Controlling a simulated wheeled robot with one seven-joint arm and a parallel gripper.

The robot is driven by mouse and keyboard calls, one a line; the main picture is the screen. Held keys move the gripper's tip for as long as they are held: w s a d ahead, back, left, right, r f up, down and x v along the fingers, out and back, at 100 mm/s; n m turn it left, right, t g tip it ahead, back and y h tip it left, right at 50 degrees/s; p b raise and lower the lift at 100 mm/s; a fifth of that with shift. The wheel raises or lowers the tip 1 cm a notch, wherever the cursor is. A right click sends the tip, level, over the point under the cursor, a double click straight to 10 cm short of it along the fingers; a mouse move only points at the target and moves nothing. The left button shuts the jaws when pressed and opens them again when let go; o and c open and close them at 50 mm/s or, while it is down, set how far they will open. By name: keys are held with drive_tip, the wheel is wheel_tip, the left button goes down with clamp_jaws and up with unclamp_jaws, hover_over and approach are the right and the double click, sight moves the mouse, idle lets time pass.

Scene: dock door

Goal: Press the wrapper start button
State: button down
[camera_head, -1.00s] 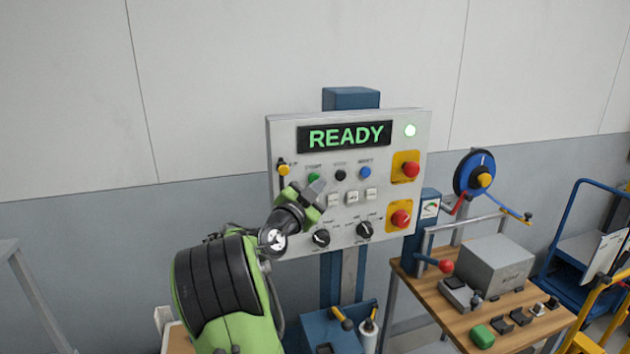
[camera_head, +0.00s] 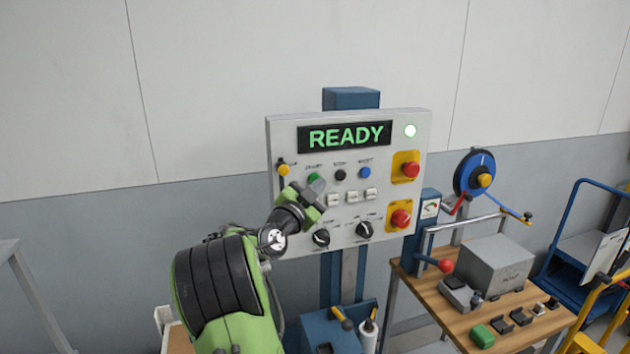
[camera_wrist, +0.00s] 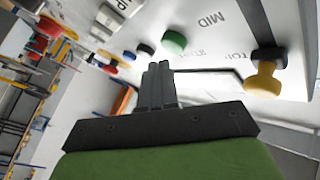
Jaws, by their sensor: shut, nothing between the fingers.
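The control panel (camera_head: 386,255) is a pale upright box on a blue post, with a display (camera_head: 345,136) reading READY in green. The green button (camera_head: 313,177), labelled as start, sits in its upper row, just above my gripper (camera_head: 318,186). The green button also shows in the wrist view (camera_wrist: 173,42), just beyond the fingertips (camera_wrist: 158,65). My gripper's fingers are shut together and empty, pointing toward the panel. They look close to the green button but apart from it.
A yellow knob (camera_head: 283,170) is left of the green button; black (camera_head: 340,175) and blue (camera_head: 365,173) buttons are to its right. Two red buttons on yellow plates (camera_head: 410,169) (camera_head: 401,218) are at the panel's right side. A wooden bench (camera_head: 455,330) stands at right.

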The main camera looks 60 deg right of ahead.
drive_tip(key=shift+w+d, duration=0.1)
drive_tip(key=shift+w+d+b, duration=0.25)
drive_tip(key=shift+b, duration=0.05)
drive_tip(key=shift+w+d, duration=0.3)
idle(1.0)
idle(0.3)
drive_tip(key=shift+s+a+b, duration=0.65)
drive_tip(key=shift+b, duration=0.55)
